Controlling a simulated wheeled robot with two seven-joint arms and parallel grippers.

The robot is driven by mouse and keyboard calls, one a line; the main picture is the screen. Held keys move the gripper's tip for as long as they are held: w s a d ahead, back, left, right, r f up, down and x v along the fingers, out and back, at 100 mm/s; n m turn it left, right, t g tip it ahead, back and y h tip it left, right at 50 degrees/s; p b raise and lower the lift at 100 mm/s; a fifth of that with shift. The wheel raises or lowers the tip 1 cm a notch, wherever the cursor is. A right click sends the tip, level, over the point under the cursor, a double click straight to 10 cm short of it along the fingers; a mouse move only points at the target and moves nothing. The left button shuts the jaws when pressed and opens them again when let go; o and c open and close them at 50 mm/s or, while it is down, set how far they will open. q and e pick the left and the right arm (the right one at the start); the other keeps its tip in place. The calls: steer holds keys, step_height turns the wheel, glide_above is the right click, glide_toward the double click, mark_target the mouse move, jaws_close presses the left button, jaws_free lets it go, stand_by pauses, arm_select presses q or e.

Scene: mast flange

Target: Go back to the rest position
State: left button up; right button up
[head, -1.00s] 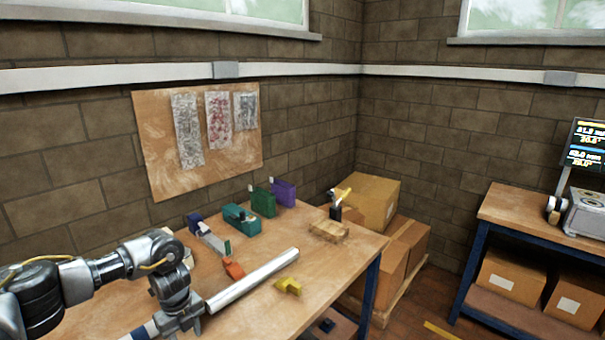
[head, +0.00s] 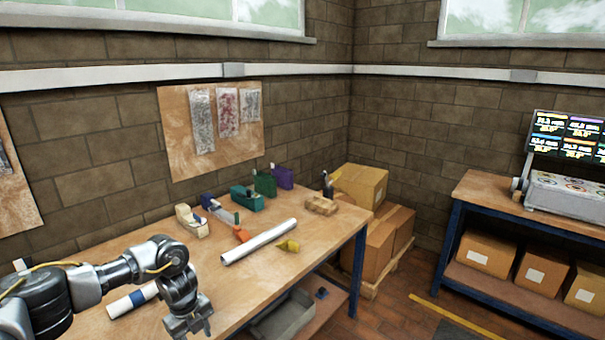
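My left gripper (head: 190,326) hangs in front of the workbench's near edge at the lower left, fingers pointing down. Its fingers look apart, with nothing seen between them; the tips are close to the bottom of the picture. The workbench (head: 325,240) lies behind it. A long pale tube (head: 258,242) lies on the bench to the upper right of the gripper, apart from it. A short white piece with a blue band (head: 133,299) lies on the bench left of the gripper, partly behind my arm. My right gripper is not in view.
On the bench stand a cream tape dispenser (head: 191,221), a teal device (head: 246,198), green (head: 265,184) and purple (head: 282,178) holders, an orange item (head: 241,234) and a yellow piece (head: 288,245). Cartons (head: 380,245) stand beyond it. A second bench (head: 500,200) is at right; floor between is open.

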arm_select(q)
steer(key=s+d+f+n+t+h, duration=0.15)
steer(key=d+f+n+h, duration=0.3)
steer(key=d+f, duration=0.9)
steer(key=s+d+f+n+t+h, duration=0.1)
steer(key=s+f+n, duration=0.3)
steer(key=f, duration=0.3)
steer(key=s+d+f+n+t+h, duration=0.1)
steer(key=s+f+n, duration=0.25)
steer(key=f, duration=0.45)
steer(key=s+a+f+n+y, duration=0.2)
steer(key=s+a+f+n, duration=0.2)
steer(key=s+f, duration=0.45)
steer(key=s+a+f+n+y, duration=0.2)
steer(key=s+a+f+n, duration=0.3)
steer(key=s, duration=0.6)
steer(key=s+a+f+n+g+y, duration=0.1)
steer(key=s+a+f, duration=0.2)
steer(key=s, duration=0.8)
steer(key=s+a+f+n+g+y, duration=0.1)
steer(key=s+a+f+y, duration=0.1)
steer(key=s, duration=1)
steer(key=shift+s+a+f+n+g+b, duration=0.3)
steer(key=shift+a+f+g, duration=0.1)
steer(key=shift+a, duration=0.25)
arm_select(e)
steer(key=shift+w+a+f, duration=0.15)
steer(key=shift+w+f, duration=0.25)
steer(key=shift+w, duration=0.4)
